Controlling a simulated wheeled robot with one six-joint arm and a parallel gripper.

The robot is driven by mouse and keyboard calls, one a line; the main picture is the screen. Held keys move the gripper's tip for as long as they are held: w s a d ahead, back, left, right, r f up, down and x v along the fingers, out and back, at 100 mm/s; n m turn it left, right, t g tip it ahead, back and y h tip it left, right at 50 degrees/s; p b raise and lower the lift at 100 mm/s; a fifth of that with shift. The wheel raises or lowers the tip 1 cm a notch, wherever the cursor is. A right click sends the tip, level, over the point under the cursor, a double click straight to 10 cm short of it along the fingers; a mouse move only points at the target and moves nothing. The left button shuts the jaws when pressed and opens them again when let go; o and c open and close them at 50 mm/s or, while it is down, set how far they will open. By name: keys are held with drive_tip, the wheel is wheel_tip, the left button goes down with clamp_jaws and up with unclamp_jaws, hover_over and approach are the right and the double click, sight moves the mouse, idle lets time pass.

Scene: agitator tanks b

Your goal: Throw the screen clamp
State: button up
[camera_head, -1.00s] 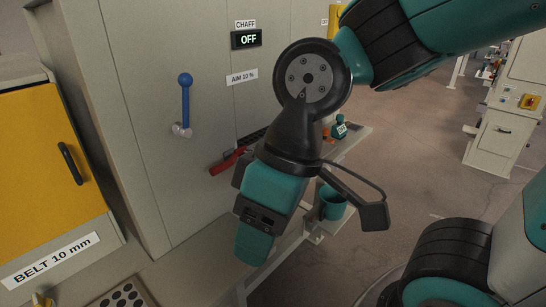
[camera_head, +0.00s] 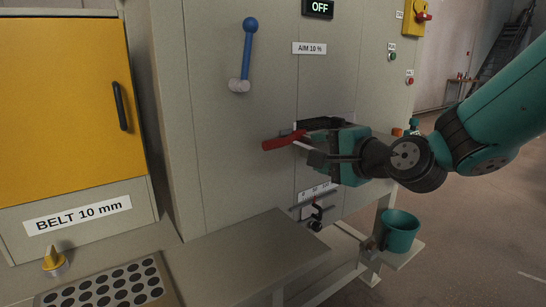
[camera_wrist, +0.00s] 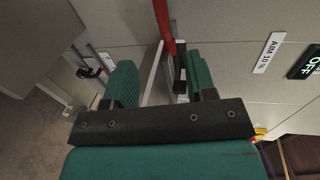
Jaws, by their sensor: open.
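The screen clamp has a red handle (camera_head: 284,140) that sticks out to the left from the grey machine panel, beside a dark fitting (camera_head: 320,124). My gripper (camera_head: 322,152) is just to the right of the red handle, close to the panel, with its jaws open. In the wrist view, the red handle (camera_wrist: 165,22) enters from the top, beyond and between the two teal fingers (camera_wrist: 160,80). A pale metal bar (camera_wrist: 152,73) lies between the fingers. Neither finger clearly touches the clamp. My gripper partly hides the clamp's right part in the head view.
A blue-knobbed lever (camera_head: 247,50) is up-left on the panel. A teal bucket (camera_head: 400,232) stands on a low shelf at right. A yellow door (camera_head: 65,100) is at left. Open floor lies right.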

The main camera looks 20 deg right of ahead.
sight(275, 144)
drive_tip(key=p+x, duration=0.7)
drive_tip(key=x, duration=0.1)
drive_tip(key=p+x, duration=0.8)
drive_tip(key=shift+w+a+r, duration=0.1)
drive_tip(key=shift+a+r, duration=0.05)
drive_tip(key=shift+r, duration=0.05)
drive_tip(key=shift+w+a+f+p, duration=0.1)
drive_tip(key=shift+w+f+p, duration=0.15)
drive_tip(key=shift+w+p, duration=0.15)
clamp_jaws()
drive_tip(key=shift+f+b, duration=0.1)
drive_tip(key=shift+b, duration=0.2)
